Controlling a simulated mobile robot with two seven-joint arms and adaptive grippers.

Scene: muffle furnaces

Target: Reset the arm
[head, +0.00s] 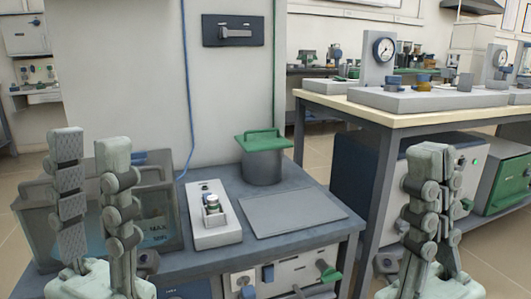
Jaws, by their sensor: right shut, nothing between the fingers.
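My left gripper (90,145) is at the lower left in the head view, fingers pointing up and apart, with nothing seen between them. It stands in front of a clear tank (165,205) on a low grey table. My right gripper (437,155) is at the lower right, fingers pointing up and pressed together, empty. It stands in front of the legs of a taller bench and a grey cabinet. Neither gripper visibly holds anything. The lower parts of both arms are cut off by the frame's bottom edge.
The low table (335,233) carries a white block with a small knobbed part (212,205), a grey flat plate (290,212) and a grey pot with a green lid (264,160). A taller bench (330,98) with a gauge device (380,55) stands at right.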

